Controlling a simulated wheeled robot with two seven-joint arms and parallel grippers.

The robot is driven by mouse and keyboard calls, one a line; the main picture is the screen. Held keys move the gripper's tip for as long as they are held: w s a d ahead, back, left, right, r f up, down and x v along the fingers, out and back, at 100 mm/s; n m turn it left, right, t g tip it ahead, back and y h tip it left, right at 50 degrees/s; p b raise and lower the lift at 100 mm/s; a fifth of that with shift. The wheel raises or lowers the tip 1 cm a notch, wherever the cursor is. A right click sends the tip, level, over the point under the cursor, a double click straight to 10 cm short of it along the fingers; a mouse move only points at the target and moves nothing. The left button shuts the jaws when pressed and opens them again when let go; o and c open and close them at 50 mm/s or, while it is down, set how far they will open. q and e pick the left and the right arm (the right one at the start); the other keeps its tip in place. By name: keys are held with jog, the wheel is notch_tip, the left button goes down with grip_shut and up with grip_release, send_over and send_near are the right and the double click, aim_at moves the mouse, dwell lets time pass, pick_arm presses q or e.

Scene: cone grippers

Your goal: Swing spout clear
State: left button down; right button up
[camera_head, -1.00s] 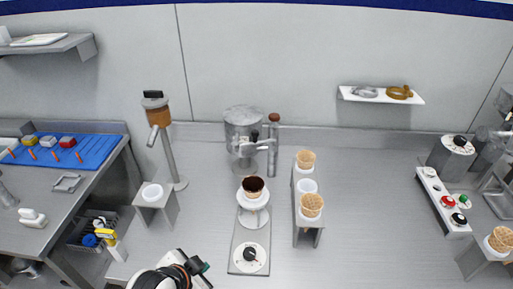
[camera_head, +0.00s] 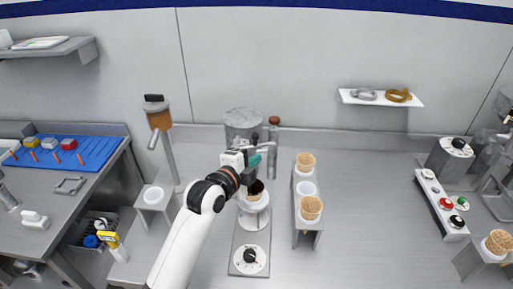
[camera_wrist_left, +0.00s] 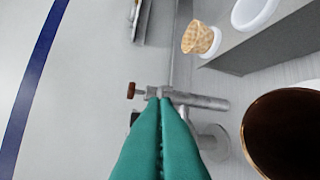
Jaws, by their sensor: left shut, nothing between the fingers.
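My left gripper (camera_head: 262,158) is shut and empty, above the cone and beside the spout. Its teal fingertips (camera_wrist_left: 160,102) overlap the post in that view; contact cannot be told. My right gripper is not in view.
A rack (camera_head: 304,225) with waffle cones stands right of the cone stand. A round dial (camera_head: 250,260) sits in front. A brown-topped dispenser on a pole (camera_head: 160,118) is at left. The counter farther right is mostly clear up to the control panel (camera_head: 442,205).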

aim_at(261, 145)
pick_arm(q)
jog(key=w, duration=0.2)
jog(key=w+f+p, duration=0.1)
jog(key=w, duration=0.3)
jog(key=shift+d+f, duration=0.3)
jog(key=shift+f, duration=0.05)
jog(key=shift+w+a+f+p, duration=0.2)
jog(key=shift+w+p, duration=0.1)
jog(key=shift+w, duration=0.1)
jog(key=shift+w+a+f+b, duration=0.1)
jog(key=shift+w+f+b, duration=0.15)
jog(key=shift+w+b, duration=0.5)
jog(key=shift+s+r, duration=0.1)
jog(key=shift+s, duration=0.05)
jog(key=shift+r, duration=0.1)
